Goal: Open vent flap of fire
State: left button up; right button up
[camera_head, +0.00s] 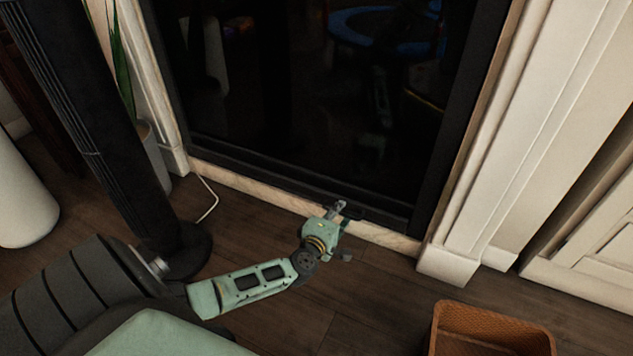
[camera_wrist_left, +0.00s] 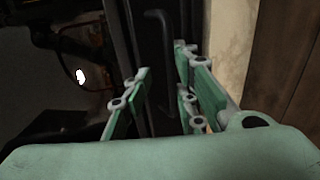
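The fire (camera_head: 300,100) is a dark glass front in a black frame. Its black lower edge, where the vent flap seems to be, is hard to make out in the dark. My left gripper (camera_head: 338,208) is low at this edge, right of its middle, and hides part of it. In the left wrist view, the two green fingers of the gripper (camera_wrist_left: 162,68) stand apart. A thin dark bent bar (camera_wrist_left: 163,50), likely the flap's handle, shows in line with the gap between them. I cannot tell whether either finger touches it. My right gripper is not in view.
A pale stone strip (camera_head: 255,188) runs below the fire. A black tower fan (camera_head: 90,120) and a potted plant (camera_head: 152,155) stand left, with a white cable (camera_head: 211,200) on the floor. A wicker basket (camera_head: 490,330) is front right. White pillars flank the fire.

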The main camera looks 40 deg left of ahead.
pick_arm(q)
jog(key=s+d+r+m+g+h+p, duration=0.1)
jog(key=s+d+r+m+p, duration=0.2)
jog(key=p, duration=0.9)
jog(key=s+d+r+m+g+h+p, duration=0.1)
jog(key=s+r+m+p, duration=0.4)
jog(key=s+p, duration=0.5)
jog(key=s+d+r+m+g+h+p, duration=0.2)
jog(key=s+p, duration=0.5)
jog(key=p, duration=0.7)
notch_tip(320, 180, up, 3)
jog(key=d+m+g, duration=0.1)
jog(key=d+m, duration=0.1)
jog(key=m, duration=0.1)
jog(key=shift+s+d+f, duration=0.15)
jog(key=shift+s+d, duration=0.05)
jog(key=shift+d, duration=0.1)
